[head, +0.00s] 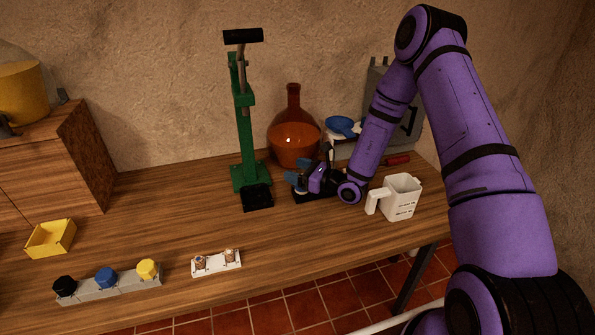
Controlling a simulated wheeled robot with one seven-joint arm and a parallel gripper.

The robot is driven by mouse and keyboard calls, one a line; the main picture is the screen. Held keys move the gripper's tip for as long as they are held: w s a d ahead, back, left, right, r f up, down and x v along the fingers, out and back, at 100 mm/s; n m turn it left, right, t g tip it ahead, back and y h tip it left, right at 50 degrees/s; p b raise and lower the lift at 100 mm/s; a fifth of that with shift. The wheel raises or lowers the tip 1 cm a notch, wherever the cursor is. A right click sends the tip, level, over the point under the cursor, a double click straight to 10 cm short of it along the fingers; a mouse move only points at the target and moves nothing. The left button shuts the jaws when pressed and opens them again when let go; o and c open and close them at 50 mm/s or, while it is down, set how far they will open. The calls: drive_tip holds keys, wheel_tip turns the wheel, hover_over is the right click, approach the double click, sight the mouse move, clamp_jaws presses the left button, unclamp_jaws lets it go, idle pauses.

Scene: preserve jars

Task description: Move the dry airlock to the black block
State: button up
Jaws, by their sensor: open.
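My gripper (303,182) is low over a dark tray (312,195) at the back right of the table, beside the orange flask. Its jaws are open, but small and partly hidden by my wrist. Small blue and dark parts lie around the jaws; I cannot tell whether one is an airlock, or which airlock is dry. A black-topped block (65,286) stands at the left end of a grey row at the front left. Blue-topped (107,277) and yellow-topped (147,269) blocks stand beside it.
A green press (242,130) and an orange flask (293,142) stand at the back. A white jug (399,197) stands right of my gripper. A white rack (217,264) with two small pieces and a yellow bin (50,238) are nearer the front. The table's middle is clear.

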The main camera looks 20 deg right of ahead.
drive_tip(key=shift+r, duration=0.1)
drive_tip(key=shift+r, duration=0.25)
drive_tip(key=r, duration=0.1)
drive_tip(key=s+r, duration=0.1)
drive_tip(key=r, duration=0.1)
drive_tip(key=s+r, duration=0.1)
drive_tip(key=s, duration=1.4)
drive_tip(key=shift+d, duration=0.15)
drive_tip(key=shift+r, duration=0.15)
